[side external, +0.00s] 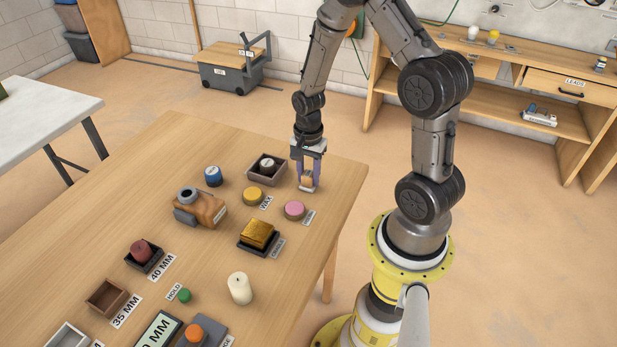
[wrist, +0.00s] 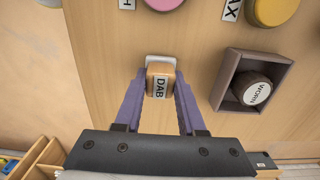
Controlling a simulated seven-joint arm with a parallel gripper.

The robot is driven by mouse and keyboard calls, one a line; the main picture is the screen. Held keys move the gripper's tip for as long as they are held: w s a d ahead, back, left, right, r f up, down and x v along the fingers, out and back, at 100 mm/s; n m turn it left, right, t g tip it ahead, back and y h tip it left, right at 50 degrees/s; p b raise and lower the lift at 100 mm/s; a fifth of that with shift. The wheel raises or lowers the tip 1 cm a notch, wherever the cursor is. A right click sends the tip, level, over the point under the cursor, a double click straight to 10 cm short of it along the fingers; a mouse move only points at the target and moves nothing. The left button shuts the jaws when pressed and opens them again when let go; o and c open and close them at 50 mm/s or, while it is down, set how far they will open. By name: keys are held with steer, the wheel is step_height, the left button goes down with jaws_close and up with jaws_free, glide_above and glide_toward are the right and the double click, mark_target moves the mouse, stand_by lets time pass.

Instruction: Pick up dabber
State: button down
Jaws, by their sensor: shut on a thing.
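The dabber (wrist: 159,81) is a small tan wooden block with a label reading "DAB" and a white pad at one end. In the side view the dabber (side external: 308,181) is upright near the table's right edge. My gripper (side external: 308,177) points down with its purple fingers on either side of the dabber. In the wrist view my gripper (wrist: 160,77) is shut on the block, one finger against each side. The white pad is at or very close to the tabletop; I cannot tell if it touches.
A tray (side external: 252,174) with a dark round piece labelled "WORN" stands left of the gripper. A pink disc (side external: 294,210) and a yellow disc (side external: 252,196) lie nearby. A gold block (side external: 257,234), a wooden camera-like object (side external: 203,208) and a candle (side external: 240,288) stand farther off.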

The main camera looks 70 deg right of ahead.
steer(key=shift+r, duration=0.65)
steer(key=s+a+r, duration=0.6)
steer(key=s+r, duration=0.5)
steer(key=s, duration=0.1)
steer(key=shift+s+r, duration=0.25)
steer(key=shift+s, duration=0.05)
steer(key=shift+a, duration=0.1)
steer(key=c, duration=1.1)
jaws_free()
jaws_close()
